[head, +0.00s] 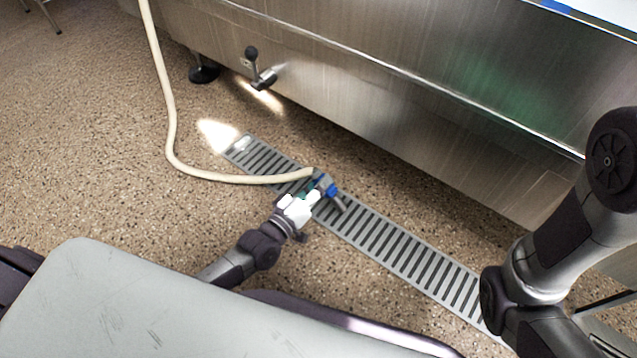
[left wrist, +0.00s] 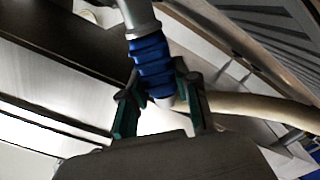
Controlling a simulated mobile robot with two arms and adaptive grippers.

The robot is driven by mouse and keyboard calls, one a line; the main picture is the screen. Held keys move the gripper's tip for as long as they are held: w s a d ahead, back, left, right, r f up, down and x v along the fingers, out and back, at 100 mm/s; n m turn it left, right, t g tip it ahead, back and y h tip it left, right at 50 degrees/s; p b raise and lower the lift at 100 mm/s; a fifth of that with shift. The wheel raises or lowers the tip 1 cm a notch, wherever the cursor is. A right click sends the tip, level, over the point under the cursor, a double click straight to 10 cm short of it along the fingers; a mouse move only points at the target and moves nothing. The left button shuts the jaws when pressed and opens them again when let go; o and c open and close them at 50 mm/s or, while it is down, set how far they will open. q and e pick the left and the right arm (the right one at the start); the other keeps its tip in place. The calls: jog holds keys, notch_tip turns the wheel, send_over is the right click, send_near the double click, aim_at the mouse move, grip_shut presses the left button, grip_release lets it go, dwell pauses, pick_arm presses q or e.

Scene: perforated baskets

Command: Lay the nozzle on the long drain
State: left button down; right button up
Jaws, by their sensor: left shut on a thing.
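The nozzle (head: 333,190) has a blue grip and a grey metal end, and a cream hose (head: 230,178) runs into it. In the head view my left gripper (head: 316,190) is at the nozzle, over the long drain (head: 400,247). In the left wrist view the green fingers of my left gripper (left wrist: 160,105) are shut on the nozzle's blue ribbed part (left wrist: 151,58). The drain is a grey slotted grate running diagonally across the floor. I cannot tell whether the nozzle touches the grate. My right arm shows at the right, but its gripper is out of view.
A large stainless steel tank (head: 420,95) stands behind the drain, with a black-knobbed valve (head: 258,68) and a foot (head: 204,73). The speckled brown floor (head: 90,150) is open at the left. The hose curves across it.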

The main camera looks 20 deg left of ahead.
pick_arm(q)
jog(key=c, duration=0.8)
grip_release()
jog(key=shift+o, duration=0.2)
jog(key=shift+s, duration=0.1)
